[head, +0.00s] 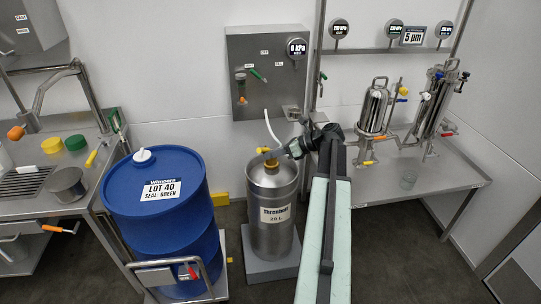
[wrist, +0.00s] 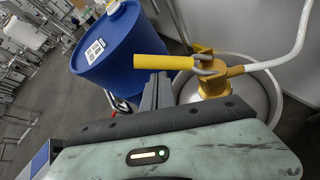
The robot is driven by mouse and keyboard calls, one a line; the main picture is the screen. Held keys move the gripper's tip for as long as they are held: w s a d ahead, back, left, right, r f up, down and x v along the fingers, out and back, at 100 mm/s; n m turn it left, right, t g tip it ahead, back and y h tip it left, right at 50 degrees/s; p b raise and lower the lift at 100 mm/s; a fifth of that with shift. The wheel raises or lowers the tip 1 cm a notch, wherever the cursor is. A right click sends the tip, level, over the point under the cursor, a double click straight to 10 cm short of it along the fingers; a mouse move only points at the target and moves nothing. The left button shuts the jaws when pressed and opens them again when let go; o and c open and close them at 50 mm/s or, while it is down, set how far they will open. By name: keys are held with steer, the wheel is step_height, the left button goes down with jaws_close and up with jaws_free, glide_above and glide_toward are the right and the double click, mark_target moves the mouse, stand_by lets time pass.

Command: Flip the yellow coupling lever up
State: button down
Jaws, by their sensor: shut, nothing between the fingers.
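The yellow coupling lever (wrist: 160,62) sticks out to the left of the yellow coupling (wrist: 212,82) in the wrist view. The coupling sits on top of a steel keg (head: 272,205), and a pale hose (wrist: 290,48) joins it. In the head view the lever (head: 263,150) is small and partly hard to make out. My gripper (wrist: 157,80) is shut and empty. Its dark fingertips lie just below the lever in the wrist picture; I cannot tell whether they touch it. In the head view my gripper (head: 287,152) is beside the coupling, on its right.
A blue drum (head: 160,215) stands left of the keg on a cart. A wall panel (head: 268,70) with a gauge hangs behind the keg. A steel bench with filter housings (head: 375,108) is at the right. A sink counter (head: 60,165) is at the left.

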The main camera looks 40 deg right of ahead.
steer(key=shift+f, duration=0.1)
step_height(320, 180, down, 4)
steer(key=s+a+b, duration=0.1)
steer(key=a+b, duration=0.1)
steer(key=b, duration=0.2)
steer(key=d+p+v, duration=0.1)
steer(key=p+v, duration=0.4)
steer(key=v, duration=0.6)
steer(key=shift+w, duration=0.3)
steer(key=shift+d+f, duration=0.1)
steer(key=shift+f, duration=0.05)
